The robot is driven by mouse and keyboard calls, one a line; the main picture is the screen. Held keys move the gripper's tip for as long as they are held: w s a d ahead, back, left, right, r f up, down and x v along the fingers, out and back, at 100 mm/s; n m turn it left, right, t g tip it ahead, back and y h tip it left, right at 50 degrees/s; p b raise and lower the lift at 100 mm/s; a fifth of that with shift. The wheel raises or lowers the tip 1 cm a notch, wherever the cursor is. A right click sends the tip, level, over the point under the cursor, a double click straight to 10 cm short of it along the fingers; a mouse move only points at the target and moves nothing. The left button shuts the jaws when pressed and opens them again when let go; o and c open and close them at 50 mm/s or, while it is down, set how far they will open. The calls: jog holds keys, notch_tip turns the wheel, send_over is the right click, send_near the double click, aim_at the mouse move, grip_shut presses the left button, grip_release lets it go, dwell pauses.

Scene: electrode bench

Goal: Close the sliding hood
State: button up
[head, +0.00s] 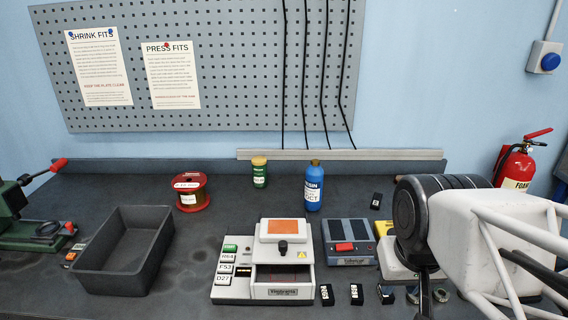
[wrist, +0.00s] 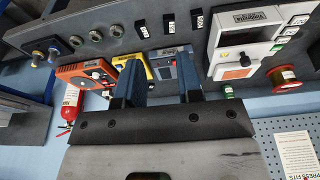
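The sliding hood (head: 287,228) is a white cover with an orange window and a black knob (head: 283,246) on its front. It sits toward the back of a white machine (head: 233,291), and a dark chamber (head: 283,273) lies exposed in front of it. In the wrist view the hood (wrist: 237,73) and its knob (wrist: 245,61) show at the upper right. My gripper (wrist: 158,72) has two blue fingers standing apart with nothing between them. It is well away from the hood. In the head view my arm covers the right side, and the fingers are hardly visible.
A grey-blue device (head: 348,243) with a red switch stands right of the machine. Small black labelled blocks (head: 356,294) lie in front. A black tray (head: 121,251), red spool (head: 190,191), green jar (head: 259,172) and blue bottle (head: 313,187) stand left and behind.

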jog(key=w+a+m+g, duration=0.1)
jog(key=w+a+m, duration=0.4)
jog(key=w+a, duration=0.5)
jog(key=m+g, duration=0.2)
jog(key=m, duration=0.2)
send_over(283, 243)
notch_tip(283, 243, down, 4)
jog(key=shift+w+f, duration=0.1)
jog(key=shift+f, duration=3.85)
grip_shut()
